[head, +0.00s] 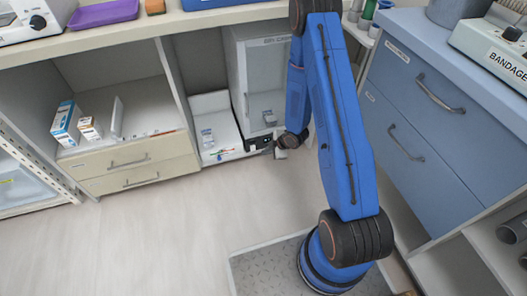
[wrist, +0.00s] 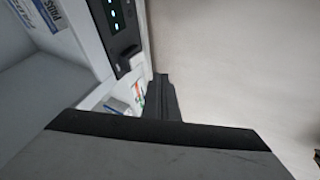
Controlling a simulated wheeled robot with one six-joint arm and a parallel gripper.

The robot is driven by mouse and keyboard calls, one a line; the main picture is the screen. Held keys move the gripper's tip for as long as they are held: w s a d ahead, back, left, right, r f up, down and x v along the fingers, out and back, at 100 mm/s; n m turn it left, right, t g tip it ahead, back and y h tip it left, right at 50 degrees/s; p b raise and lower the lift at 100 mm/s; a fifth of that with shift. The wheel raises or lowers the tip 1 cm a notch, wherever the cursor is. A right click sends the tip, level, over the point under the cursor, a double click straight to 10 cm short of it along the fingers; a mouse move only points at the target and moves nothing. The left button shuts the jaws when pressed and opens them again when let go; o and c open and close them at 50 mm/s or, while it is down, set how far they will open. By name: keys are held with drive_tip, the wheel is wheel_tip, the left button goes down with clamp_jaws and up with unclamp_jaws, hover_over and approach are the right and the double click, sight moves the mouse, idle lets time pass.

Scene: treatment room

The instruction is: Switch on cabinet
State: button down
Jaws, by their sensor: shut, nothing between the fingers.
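The white cabinet (head: 238,75), with a partly hidden label on top, stands under the counter. Its dark control panel (head: 259,143) is at the bottom of its front. In the wrist view the panel (wrist: 119,22) is at the top, turned on its side, with several green-cyan lights lit and a dark knob or switch (wrist: 128,57) at its near end. My gripper (head: 281,153) is just right of the panel, low in front of the cabinet. In the wrist view my gripper (wrist: 162,82) is shut and empty, apart from the switch in the picture; contact cannot be judged.
A white box-like unit (head: 212,112) with small items stands left of the cabinet. An open shelf with boxes (head: 66,124) is farther left. A blue drawer unit (head: 440,90) stands right of my arm. The floor (head: 170,230) in front is clear.

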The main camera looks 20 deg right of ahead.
sight(253, 148)
drive_tip(key=w+a+f, duration=0.3)
drive_tip(key=w+f, duration=0.4)
drive_tip(key=shift+w+f, duration=0.2)
drive_tip(key=shift+w, duration=0.2)
drive_tip(key=shift+w, duration=0.1)
drive_tip(key=shift+w+f, duration=0.1)
idle(0.4)
drive_tip(key=shift+r, duration=0.8)
